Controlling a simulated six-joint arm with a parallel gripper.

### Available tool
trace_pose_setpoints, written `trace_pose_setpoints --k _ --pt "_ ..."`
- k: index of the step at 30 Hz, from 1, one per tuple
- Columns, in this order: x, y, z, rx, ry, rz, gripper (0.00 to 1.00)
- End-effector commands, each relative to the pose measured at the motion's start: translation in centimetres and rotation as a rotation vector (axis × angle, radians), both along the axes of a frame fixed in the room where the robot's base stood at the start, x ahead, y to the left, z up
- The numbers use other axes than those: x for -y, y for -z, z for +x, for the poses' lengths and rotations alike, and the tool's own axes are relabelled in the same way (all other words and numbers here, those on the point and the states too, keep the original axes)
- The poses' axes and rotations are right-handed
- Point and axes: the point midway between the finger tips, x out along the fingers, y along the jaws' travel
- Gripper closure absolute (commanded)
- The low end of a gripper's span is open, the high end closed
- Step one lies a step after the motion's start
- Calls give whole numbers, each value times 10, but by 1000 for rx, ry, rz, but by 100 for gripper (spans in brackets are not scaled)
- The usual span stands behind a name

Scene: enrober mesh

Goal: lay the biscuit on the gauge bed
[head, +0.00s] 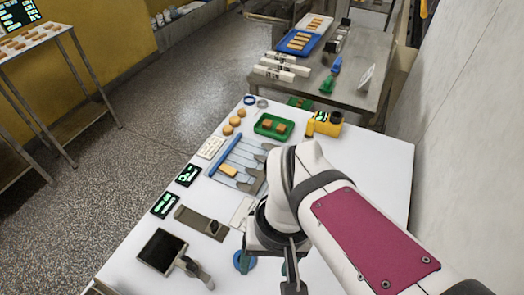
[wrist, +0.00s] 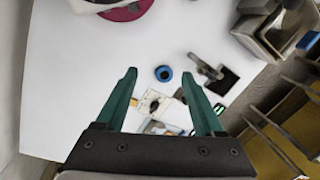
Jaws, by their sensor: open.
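A small tan rectangular biscuit (head: 228,171) lies on a rack of grey strips with a blue bar (head: 224,154) in the head view. A flat brown-grey plate (head: 195,220) with a dark knob at one end lies nearer; it may be the gauge bed, but I cannot tell for certain. My gripper (head: 290,272) is over the near part of the white table, apart from the biscuit and partly hidden by my arm. In the wrist view my gripper (wrist: 158,74) shows two green fingers spread wide with nothing held between them.
A blue ring-shaped thing (wrist: 163,73) and a dark square pan with a handle (head: 160,250) lie near my gripper. A green tray (head: 258,130) with brown squares, round biscuits (head: 235,121) and a yellow device (head: 326,123) stand farther back. Dark display panels (head: 164,205) line the left edge.

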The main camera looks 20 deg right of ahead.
Motion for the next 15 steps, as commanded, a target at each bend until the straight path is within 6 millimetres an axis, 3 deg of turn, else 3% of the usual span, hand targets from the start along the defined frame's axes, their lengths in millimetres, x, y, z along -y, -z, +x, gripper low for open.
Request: trace_pose_setpoints --k 3,7,10,15 --pt "39 11 67 44 -400 -50 30" --pt "89 38 128 77 -848 -95 30" --pt "113 56 151 86 -1048 -110 30" --pt "118 94 156 86 -1115 -111 30"
